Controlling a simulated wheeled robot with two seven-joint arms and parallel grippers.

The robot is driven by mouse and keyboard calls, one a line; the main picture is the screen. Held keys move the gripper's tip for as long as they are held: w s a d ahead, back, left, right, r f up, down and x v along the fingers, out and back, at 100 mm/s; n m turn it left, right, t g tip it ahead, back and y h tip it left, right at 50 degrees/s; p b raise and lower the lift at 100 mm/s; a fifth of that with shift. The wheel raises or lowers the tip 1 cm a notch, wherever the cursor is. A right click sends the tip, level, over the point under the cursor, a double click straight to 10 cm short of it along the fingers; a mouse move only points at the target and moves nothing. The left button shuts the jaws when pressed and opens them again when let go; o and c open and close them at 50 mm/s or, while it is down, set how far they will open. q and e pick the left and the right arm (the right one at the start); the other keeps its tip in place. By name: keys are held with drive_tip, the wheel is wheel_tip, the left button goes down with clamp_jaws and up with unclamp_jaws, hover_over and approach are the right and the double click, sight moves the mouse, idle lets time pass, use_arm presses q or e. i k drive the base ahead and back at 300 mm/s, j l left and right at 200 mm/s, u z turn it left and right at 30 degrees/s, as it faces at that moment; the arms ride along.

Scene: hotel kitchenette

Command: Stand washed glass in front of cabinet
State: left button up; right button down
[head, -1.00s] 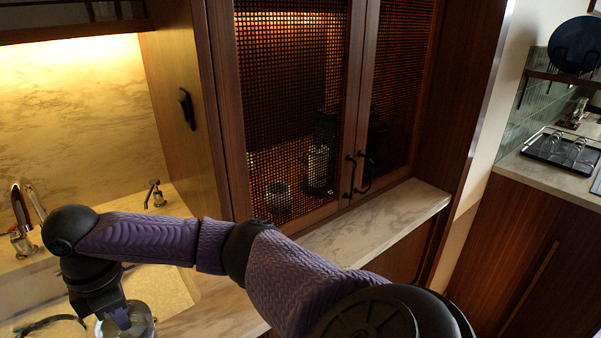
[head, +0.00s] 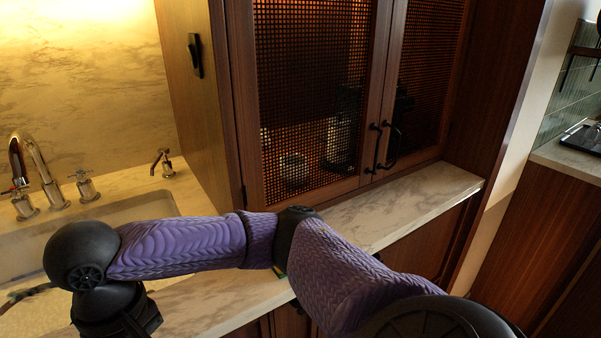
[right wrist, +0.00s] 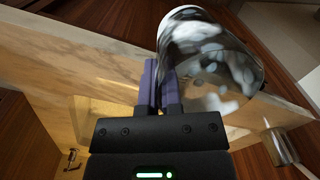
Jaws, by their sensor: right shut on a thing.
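The clear glass (right wrist: 215,65) shows in the right wrist view, with whitish blotches on its wall. My right gripper (right wrist: 160,78) is shut on the glass wall with its purple fingers. In the head view, my right arm reaches across to the sink side at lower left; its fingers and the glass are below the frame. The wooden cabinet (head: 222,130) has two mesh doors, both shut, with black handles. A bare marble ledge (head: 425,205) runs in front of the doors. My left gripper is not in view.
The sink (head: 150,208) with a curved metal tap (head: 40,165) lies at left. A small spout (head: 163,163) stands near the cabinet side. Dim items sit behind the mesh. Part of a dark tray (head: 582,138) shows on a separate counter at far right.

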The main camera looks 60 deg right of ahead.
sight(419, 193)
drive_tip(key=k+l+z, duration=0.15)
drive_tip(key=l+z, duration=0.15)
drive_tip(key=l, duration=0.2)
drive_tip(key=k+l+z, duration=0.1)
drive_tip(key=l+z, duration=0.15)
drive_tip(key=l, duration=0.3)
drive_tip(key=l+z, duration=0.3)
drive_tip(key=l, duration=0.25)
drive_tip(key=k+l, duration=0.05)
